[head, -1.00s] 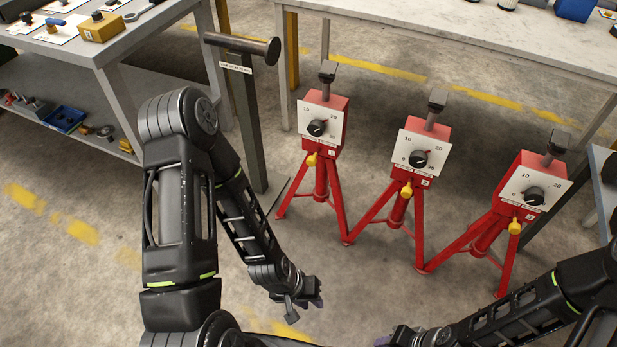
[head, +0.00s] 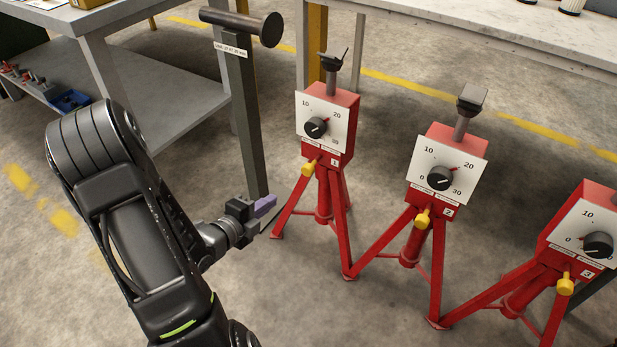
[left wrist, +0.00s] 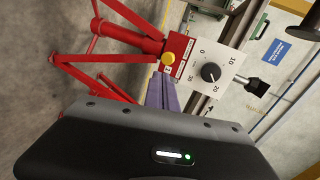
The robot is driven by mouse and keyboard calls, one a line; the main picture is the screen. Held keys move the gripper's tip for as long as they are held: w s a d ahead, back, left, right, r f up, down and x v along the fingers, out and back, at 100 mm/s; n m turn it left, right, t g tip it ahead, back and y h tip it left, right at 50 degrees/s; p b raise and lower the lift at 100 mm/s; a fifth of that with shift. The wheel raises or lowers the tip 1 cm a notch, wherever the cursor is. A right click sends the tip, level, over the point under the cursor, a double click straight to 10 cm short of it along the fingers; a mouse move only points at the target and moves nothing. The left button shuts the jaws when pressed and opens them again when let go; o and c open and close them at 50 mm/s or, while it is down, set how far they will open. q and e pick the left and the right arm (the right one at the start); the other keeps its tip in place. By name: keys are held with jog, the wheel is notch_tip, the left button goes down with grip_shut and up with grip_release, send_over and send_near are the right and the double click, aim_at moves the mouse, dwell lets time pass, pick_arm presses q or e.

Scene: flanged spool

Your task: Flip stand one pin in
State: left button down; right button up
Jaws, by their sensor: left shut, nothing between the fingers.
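Stand one (head: 327,125) is a red tripod stand with a white dial plate, black knob and label 1, left of the other stands. Its yellow pin (head: 309,168) sticks out at the front below the plate. My left gripper (head: 266,205) has purple fingers, shut and empty, left of and below the pin and apart from it. My right gripper is out of view.
Stand two (head: 447,165) and stand three (head: 584,235) stand to the right, their legs spread close together. A grey post (head: 243,110) with a dark horizontal roller rises behind my left gripper. A workbench (head: 160,25) is at the back left, a pale table (head: 480,25) behind the stands.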

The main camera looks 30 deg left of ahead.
pick_arm(q)
jog(key=shift+m, duration=0.4)
jog(key=b, duration=0.3)
send_near(305, 174)
jog(key=x, duration=0.5)
jog(key=shift+f, duration=0.2)
jog(key=shift+w+r, duration=0.1)
jog(key=shift+w, duration=0.65)
jog(key=shift+w, duration=0.1)
